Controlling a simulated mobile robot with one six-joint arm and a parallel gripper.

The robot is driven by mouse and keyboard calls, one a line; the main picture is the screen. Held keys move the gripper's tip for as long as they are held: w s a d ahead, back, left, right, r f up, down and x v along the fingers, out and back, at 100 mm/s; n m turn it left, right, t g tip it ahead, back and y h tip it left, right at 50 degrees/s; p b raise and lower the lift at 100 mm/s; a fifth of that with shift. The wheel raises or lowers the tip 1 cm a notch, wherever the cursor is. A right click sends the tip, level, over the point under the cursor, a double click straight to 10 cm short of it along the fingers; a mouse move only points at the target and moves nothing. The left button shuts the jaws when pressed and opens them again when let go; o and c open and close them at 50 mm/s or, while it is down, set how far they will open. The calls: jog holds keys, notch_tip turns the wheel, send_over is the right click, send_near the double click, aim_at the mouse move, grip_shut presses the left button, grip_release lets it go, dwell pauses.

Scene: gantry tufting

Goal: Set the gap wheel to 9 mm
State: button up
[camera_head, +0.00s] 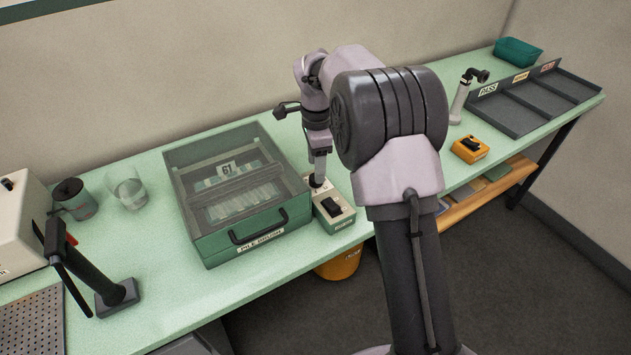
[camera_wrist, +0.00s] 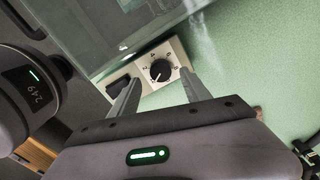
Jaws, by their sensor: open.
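The gap wheel (camera_wrist: 160,71) is a round black knob on a cream control box (camera_wrist: 180,57), with small dial marks around it. A pale pointer line shows on the knob, but I cannot read the setting. In the head view the control box (camera_head: 338,222) stands right of the green pile brush case, and the knob is mostly hidden by my gripper. My gripper (camera_head: 318,180) points down at the knob end of the box. In the wrist view my gripper (camera_wrist: 159,77) is open, with one finger to each side of the knob; I cannot tell whether they touch it.
The lidded pile brush case (camera_head: 240,195) stands close left of the box. A black rocker switch (camera_head: 331,207) is on the box's near end. A glass (camera_head: 127,188), a dark mug (camera_head: 73,199) and a black stand (camera_head: 112,296) are farther left. An orange switch box (camera_head: 470,149) is right.

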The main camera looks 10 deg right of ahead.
notch_tip(320, 180, down, 4)
jog(key=shift+b, duration=0.45)
grip_shut()
jog(key=shift+r+n+p, duration=0.1)
jog(key=shift+n+p, duration=0.2)
jog(key=shift+p, duration=0.1)
